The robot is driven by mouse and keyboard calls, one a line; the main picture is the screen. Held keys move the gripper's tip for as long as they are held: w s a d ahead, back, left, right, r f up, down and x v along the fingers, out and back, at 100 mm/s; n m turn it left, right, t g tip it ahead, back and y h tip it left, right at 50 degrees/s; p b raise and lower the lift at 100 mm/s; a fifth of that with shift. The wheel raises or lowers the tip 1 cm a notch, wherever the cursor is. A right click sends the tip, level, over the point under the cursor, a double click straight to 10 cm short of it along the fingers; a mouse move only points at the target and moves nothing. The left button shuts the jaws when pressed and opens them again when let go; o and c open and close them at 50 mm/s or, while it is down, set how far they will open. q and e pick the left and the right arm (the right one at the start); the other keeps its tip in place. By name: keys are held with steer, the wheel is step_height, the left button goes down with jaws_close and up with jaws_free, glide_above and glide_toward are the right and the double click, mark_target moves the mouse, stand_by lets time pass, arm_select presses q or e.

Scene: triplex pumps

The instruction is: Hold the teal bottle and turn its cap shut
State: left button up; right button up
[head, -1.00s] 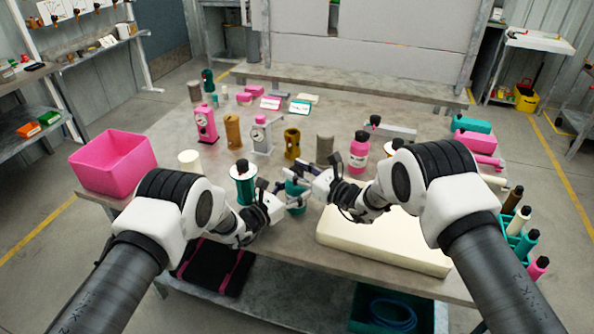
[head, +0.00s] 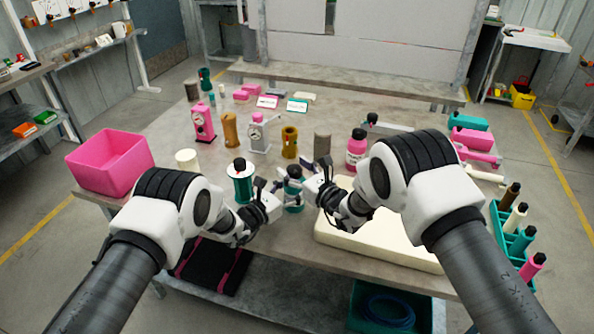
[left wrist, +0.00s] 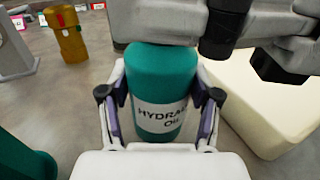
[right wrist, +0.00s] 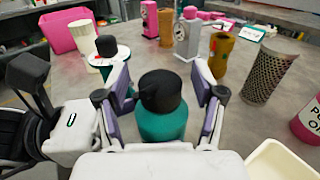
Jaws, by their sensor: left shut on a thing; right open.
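The teal bottle (head: 294,200) stands upright at the front of the table; its label in the left wrist view (left wrist: 162,117) reads "HYDRAULIC OIL", partly cut off. My left gripper (left wrist: 160,97) is shut on the bottle's body, one finger on each side. The black cap (right wrist: 161,91) sits on top of the bottle. My right gripper (right wrist: 162,95) is open, with a finger on each side of the cap and gaps between. In the head view my right gripper (head: 308,176) is level with the cap. Whether the cap is tight cannot be told.
A teal spool with a black top (head: 240,187) stands close on the left. A pink bottle (head: 356,150), a grey cylinder (head: 322,147) and a brass-coloured part (head: 290,142) stand behind.

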steer(key=v, duration=1.2)
steer(key=w+a+n+g+y, duration=0.1)
steer(key=w+a, duration=0.1)
steer(key=w, duration=0.1)
steer(key=w+a+n+g+y, duration=0.1)
steer(key=w+a, duration=0.2)
steer(key=w+a+n+g+y, duration=0.1)
steer(key=w+a+g+y, duration=0.1)
steer(key=w, duration=0.1)
steer(key=shift+w+a+n, duration=0.25)
steer(key=shift+w+n, duration=0.05)
steer(key=c, duration=1.2)
